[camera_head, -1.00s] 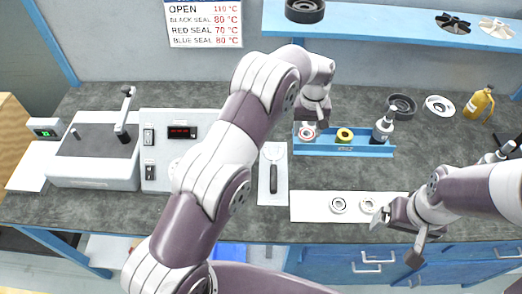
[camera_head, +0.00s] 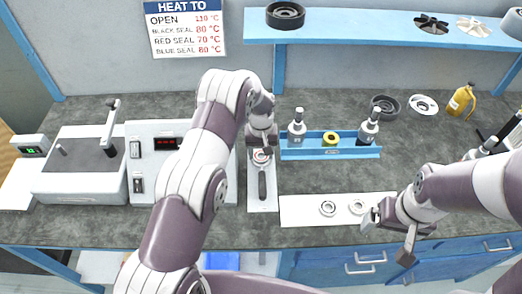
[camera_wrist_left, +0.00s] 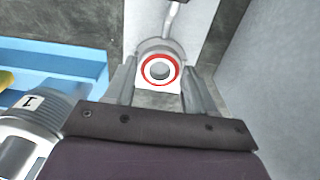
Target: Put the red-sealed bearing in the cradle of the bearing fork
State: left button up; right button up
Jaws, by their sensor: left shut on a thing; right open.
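The red-sealed bearing (camera_head: 261,155) is in my left gripper (camera_head: 261,150), over the cradle end of the bearing fork (camera_head: 262,184). In the left wrist view the bearing's red ring (camera_wrist_left: 160,70) lies between the two fingers (camera_wrist_left: 158,92), with the fork's shaft (camera_wrist_left: 172,18) beyond it. The bearing and fingers cover most of the cradle, so I cannot tell whether the bearing touches it. The fork lies on a white mat (camera_head: 263,205). My right gripper (camera_head: 371,219) is open beside the bearings on the white sheet.
Two plain bearings (camera_head: 328,208) lie on the white sheet (camera_head: 300,216). The heater unit (camera_head: 150,160) stands left.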

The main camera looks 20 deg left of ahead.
pick_arm(q)
jog(key=o, duration=1)
jog(key=shift+f, duration=0.1)
jog(key=shift+r, duration=0.4)
notch_tip(320, 180, up, 11)
jog(key=b, duration=0.2)
jog(key=s+r+m, duration=0.1)
jog(key=s, duration=0.7)
jog(key=s+a+r+m+t, duration=0.1)
jog(key=s+r, duration=0.1)
jog(key=s, duration=0.7)
jog(key=s+a+r+m, duration=0.1)
jog(key=s, duration=0.8)
jog(key=shift+s+a+r, duration=0.1)
jog(key=shift+r, duration=0.25)
